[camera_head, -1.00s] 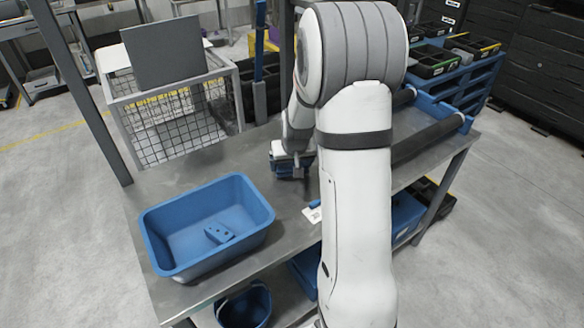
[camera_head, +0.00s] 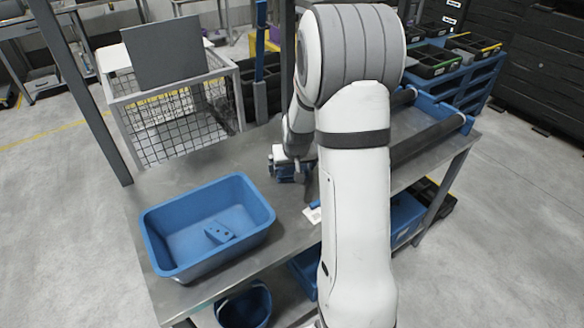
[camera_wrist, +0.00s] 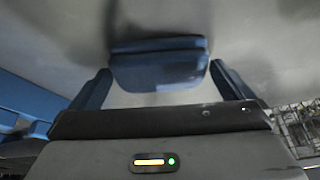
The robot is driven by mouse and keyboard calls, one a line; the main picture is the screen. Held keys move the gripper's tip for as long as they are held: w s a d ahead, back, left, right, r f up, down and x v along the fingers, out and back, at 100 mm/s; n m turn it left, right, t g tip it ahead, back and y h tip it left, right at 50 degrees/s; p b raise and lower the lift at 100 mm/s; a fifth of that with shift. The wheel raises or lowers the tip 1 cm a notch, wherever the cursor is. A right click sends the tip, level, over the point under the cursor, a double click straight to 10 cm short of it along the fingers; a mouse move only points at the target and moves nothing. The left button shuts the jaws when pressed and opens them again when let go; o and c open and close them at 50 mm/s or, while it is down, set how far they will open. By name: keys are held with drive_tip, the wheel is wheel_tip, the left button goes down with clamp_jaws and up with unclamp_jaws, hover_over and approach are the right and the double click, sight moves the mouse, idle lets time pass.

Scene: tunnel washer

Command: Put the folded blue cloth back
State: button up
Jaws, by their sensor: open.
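The folded blue cloth (camera_wrist: 158,68) lies on the grey table top in the wrist view, just ahead of my gripper (camera_wrist: 160,72). My gripper's two blue fingers are spread, one to each side of the cloth's near part, with visible gaps. I cannot tell how far the fingertips stand above the table. In the head view my gripper (camera_head: 290,172) is low over the table, left of my arm. The cloth cannot be told apart from the blue fingers there.
A blue tub (camera_head: 160,240) with a small blue piece (camera_head: 219,233) inside stands at the table's left. A wire basket (camera_head: 165,125) is behind it. A white card (camera_head: 313,214) lies near the front edge. Dark rollers (camera_head: 430,140) are at the right.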

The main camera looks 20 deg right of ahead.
drive_tip(key=d+v, duration=0.1)
drive_tip(key=v, duration=0.9)
drive_tip(key=s+a+r, duration=0.2)
drive_tip(key=s+a, duration=0.2)
drive_tip(key=s, duration=0.3)
drive_tip(key=s+a+r+n+g, duration=0.1)
drive_tip(key=s+a, duration=0.3)
drive_tip(key=s, duration=0.4)
drive_tip(key=s+a+r+n+g, duration=0.1)
drive_tip(key=s+a+r, duration=0.2)
drive_tip(key=s, duration=0.4)
drive_tip(key=shift+s+a+y, duration=0.4)
drive_tip(key=shift+a, duration=0.1)
